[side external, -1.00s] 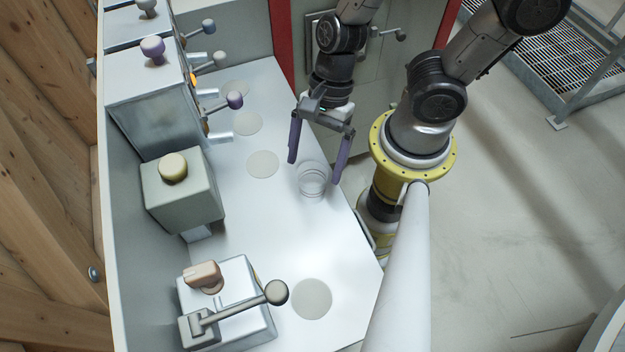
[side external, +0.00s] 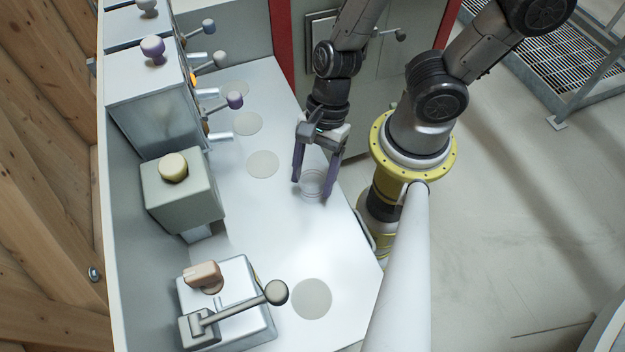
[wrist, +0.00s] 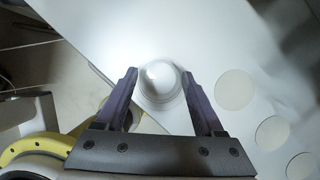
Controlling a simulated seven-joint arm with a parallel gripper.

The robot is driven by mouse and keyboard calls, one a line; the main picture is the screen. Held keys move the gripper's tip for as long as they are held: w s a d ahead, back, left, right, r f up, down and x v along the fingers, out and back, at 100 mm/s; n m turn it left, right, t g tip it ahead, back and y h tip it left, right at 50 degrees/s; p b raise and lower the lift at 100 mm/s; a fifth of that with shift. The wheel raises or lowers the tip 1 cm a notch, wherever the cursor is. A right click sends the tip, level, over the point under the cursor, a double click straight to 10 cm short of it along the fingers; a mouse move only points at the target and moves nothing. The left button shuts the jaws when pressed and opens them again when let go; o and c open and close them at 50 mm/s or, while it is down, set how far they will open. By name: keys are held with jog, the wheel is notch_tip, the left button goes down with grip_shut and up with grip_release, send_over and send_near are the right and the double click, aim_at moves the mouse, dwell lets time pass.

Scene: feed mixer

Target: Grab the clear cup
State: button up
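The clear cup (side external: 313,185) stands on the white tabletop near its right edge. It also shows in the wrist view (wrist: 160,83) as a pale round shape between the fingers. My gripper (side external: 313,189) is lowered over the cup, with one purple finger on each side of it. In the wrist view, the fingertips of my gripper (wrist: 159,74) lie close beside the cup's left and right sides. Whether the fingers press on the cup or leave a thin gap cannot be made out.
The white tabletop (side external: 250,215) carries several grey discs, one (side external: 312,299) at the front. A lever with a round knob (side external: 276,292) reaches over the front. The tabletop around the cup is clear.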

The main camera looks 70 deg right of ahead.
jog(key=c, duration=0.6)
jog(key=shift+r, duration=0.1)
